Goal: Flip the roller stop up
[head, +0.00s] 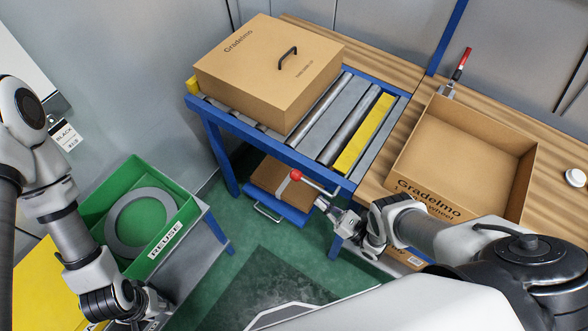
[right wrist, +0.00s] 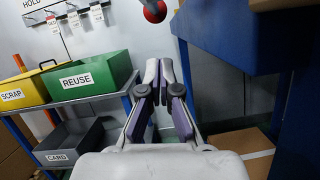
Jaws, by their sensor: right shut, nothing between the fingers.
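A yellow bar (head: 363,133), which looks like the roller stop, lies between the grey rollers near the conveyor's right end. A lever (head: 318,183) with a red ball knob (head: 296,175) sticks out at the conveyor's front side. My right gripper (head: 322,203) is shut and empty, just below and right of the knob in the head view. In the right wrist view its closed fingertips (right wrist: 159,70) point toward the red knob (right wrist: 154,11), which is at the top edge, apart from them. My left gripper (head: 140,304) is low at the left; its fingers are unclear.
A closed cardboard box (head: 265,75) sits on the rollers left of the yellow bar. An open carton (head: 465,150) stands on the wooden bench at right. A green REUSE bin (head: 175,190) holding a grey ring is at left. The blue conveyor frame (right wrist: 225,45) is close on the right.

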